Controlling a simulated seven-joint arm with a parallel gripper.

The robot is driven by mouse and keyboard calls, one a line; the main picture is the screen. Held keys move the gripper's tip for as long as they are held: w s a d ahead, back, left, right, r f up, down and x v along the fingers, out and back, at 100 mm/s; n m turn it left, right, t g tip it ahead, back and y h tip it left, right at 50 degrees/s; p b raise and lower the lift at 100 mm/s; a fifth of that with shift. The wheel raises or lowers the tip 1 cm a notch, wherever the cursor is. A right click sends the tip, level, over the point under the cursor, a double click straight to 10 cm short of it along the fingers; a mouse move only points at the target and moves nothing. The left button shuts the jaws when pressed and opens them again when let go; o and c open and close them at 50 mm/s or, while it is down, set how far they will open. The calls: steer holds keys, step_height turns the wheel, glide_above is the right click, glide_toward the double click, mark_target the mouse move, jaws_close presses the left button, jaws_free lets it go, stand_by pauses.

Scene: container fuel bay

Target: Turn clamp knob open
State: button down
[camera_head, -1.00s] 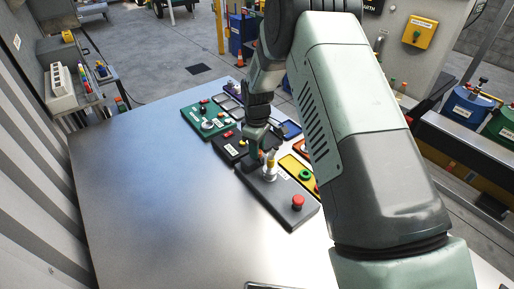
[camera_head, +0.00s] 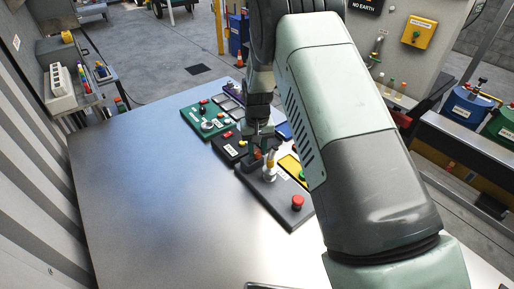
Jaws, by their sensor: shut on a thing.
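A dark grey panel (camera_head: 275,198) lies on the metal table, with a pale upright fitting (camera_head: 269,174) on it and a red mushroom button (camera_head: 297,202) at its near end. My gripper (camera_head: 258,152) points down at the far end of this panel, just behind the pale fitting. It is shut on a small part there, which seems to be the clamp knob. The fingers hide most of that part, so its turn position cannot be read. A small orange-red piece shows beside the fingertips.
A green panel (camera_head: 197,124) and a black panel (camera_head: 229,150) lie behind to the left. A yellow panel (camera_head: 291,165) lies to the right, partly behind my arm. The left and front of the table (camera_head: 150,210) are clear. A corrugated wall (camera_head: 35,190) stands at the left.

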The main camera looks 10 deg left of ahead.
mark_target(258, 151)
steer(key=shift+m, duration=1.6)
steer(key=c, duration=0.8)
jaws_free()
step_height(258, 151, up, 11)
steer(key=shift+f, duration=0.15)
steer(key=shift+d, duration=0.1)
